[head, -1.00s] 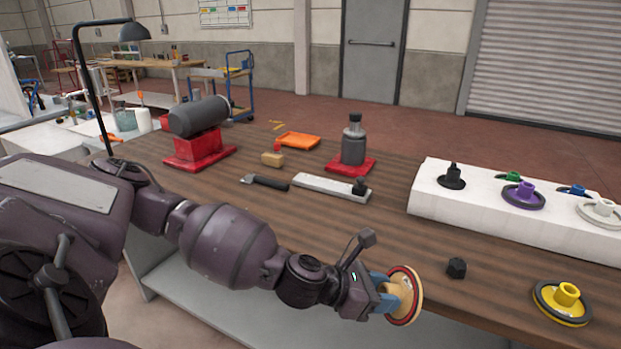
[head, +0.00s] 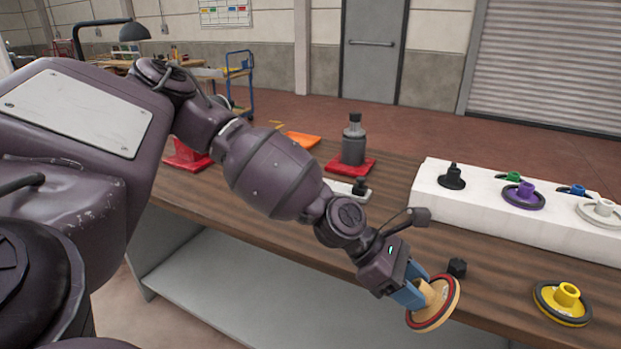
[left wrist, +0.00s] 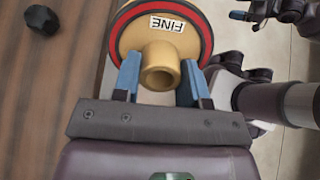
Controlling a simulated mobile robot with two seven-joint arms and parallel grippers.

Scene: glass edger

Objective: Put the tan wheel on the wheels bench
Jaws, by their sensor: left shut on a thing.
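The tan wheel (head: 434,305) has a red and black rim and a tan hub. My left gripper (head: 420,293) is shut on its hub and holds it tilted at the front edge of the wooden bench (head: 395,225). In the left wrist view the wheel (left wrist: 180,30) shows a "FINE" label, with blue fingers on both sides of its hub. Whether the wheel touches the bench is not clear. What seems to be my right gripper (left wrist: 240,15) shows small at the top right of that view; its jaw state is unclear.
A yellow wheel (head: 566,294) lies on the bench to the right. A small black knob (head: 457,267) stands just behind the held wheel. A white rack (head: 520,228) with several wheels is behind them. A grey bottle-shaped thing on a red base (head: 350,168) stands farther back.

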